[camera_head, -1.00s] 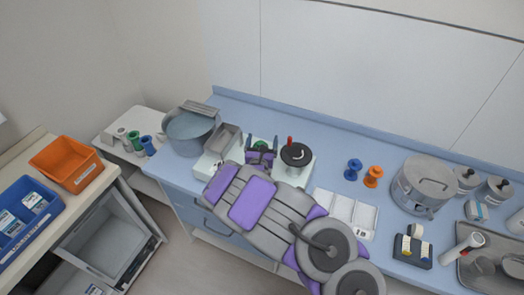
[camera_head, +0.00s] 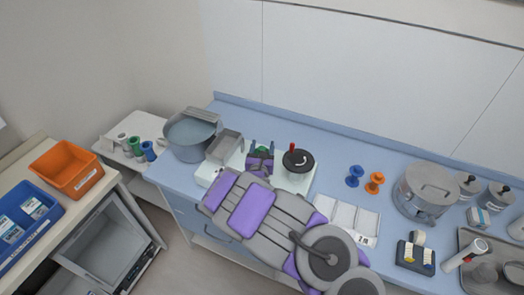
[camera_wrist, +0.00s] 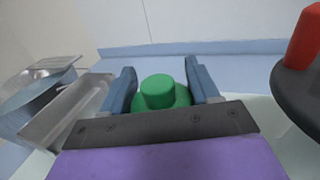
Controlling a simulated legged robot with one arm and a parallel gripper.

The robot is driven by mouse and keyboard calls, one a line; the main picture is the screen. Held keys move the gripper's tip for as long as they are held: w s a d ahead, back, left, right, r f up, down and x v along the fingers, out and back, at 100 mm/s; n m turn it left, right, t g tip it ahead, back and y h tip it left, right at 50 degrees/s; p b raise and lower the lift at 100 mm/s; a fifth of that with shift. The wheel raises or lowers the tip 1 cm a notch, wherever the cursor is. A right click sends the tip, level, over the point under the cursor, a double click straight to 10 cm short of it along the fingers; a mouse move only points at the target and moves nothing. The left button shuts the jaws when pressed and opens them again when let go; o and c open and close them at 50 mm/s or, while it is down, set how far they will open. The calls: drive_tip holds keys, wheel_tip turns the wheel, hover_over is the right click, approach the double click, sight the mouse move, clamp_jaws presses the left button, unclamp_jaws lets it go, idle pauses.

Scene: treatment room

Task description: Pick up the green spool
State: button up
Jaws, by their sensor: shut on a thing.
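The green spool (camera_wrist: 158,95) stands between the two blue fingers of my gripper (camera_wrist: 162,92) in the wrist view, its round knob upward and its wider flange partly hidden by the dark gripper body. In the head view my gripper (camera_head: 262,149) is at the white-topped device on the blue counter, shut on the green spool (camera_head: 263,150). Only a little of the spool shows there. I cannot tell whether its base touches the surface below.
A black disc with a red handle (camera_head: 298,160) stands close right of my gripper; a grey metal tray (camera_head: 225,146) and a large pot (camera_head: 190,135) are close left. A blue spool (camera_head: 354,176) and an orange spool (camera_head: 374,182) stand farther right. The wall is behind.

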wheel_tip(320, 180, up, 10)
drive_tip(key=p, duration=0.1)
drive_tip(key=shift+d, duration=0.15)
idle(0.5)
